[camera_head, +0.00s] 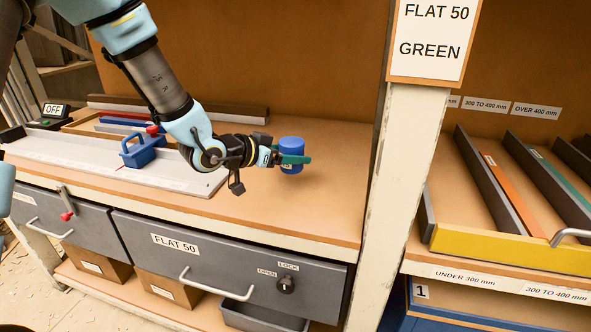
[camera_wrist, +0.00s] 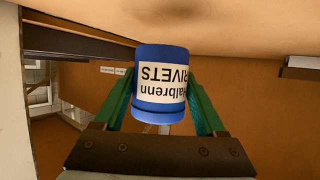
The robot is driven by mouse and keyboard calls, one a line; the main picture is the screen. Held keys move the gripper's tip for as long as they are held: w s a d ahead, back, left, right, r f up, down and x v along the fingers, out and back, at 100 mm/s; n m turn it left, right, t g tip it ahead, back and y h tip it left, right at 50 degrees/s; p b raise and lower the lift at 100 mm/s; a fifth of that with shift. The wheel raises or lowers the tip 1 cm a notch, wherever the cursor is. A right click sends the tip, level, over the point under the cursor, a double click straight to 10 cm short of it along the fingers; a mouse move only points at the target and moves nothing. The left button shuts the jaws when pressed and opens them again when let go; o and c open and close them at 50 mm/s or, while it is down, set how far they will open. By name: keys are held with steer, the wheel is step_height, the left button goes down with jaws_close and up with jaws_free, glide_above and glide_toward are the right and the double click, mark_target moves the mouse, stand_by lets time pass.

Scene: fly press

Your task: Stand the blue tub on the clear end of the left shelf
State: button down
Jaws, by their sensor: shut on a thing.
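The blue tub (camera_head: 291,149) is a small round tub with a blue lid, above or on the wooden shelf (camera_head: 310,205) in the head view. In the wrist view the tub (camera_wrist: 161,85) carries a white label reading "Halbrenn RIVETS", upside down in that picture. My gripper (camera_head: 293,159) has its green fingers on both sides of the tub and is shut on it. It also shows in the wrist view (camera_wrist: 163,100). I cannot tell whether the tub's base touches the shelf. The shelf around the tub and to its right is bare.
A blue-handled tool (camera_head: 142,150) sits on a pale flat bed (camera_head: 100,160) at the left. Dark bars (camera_head: 230,112) lie along the back. A pale post (camera_head: 400,200) stands right of the shelf, with a yellow-fronted rack (camera_head: 500,247) beyond. A grey drawer (camera_head: 220,262) is below.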

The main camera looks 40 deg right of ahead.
mark_target(291, 172)
steer(key=shift+f, duration=2.4)
steer(key=shift+f, duration=0.1)
jaws_free()
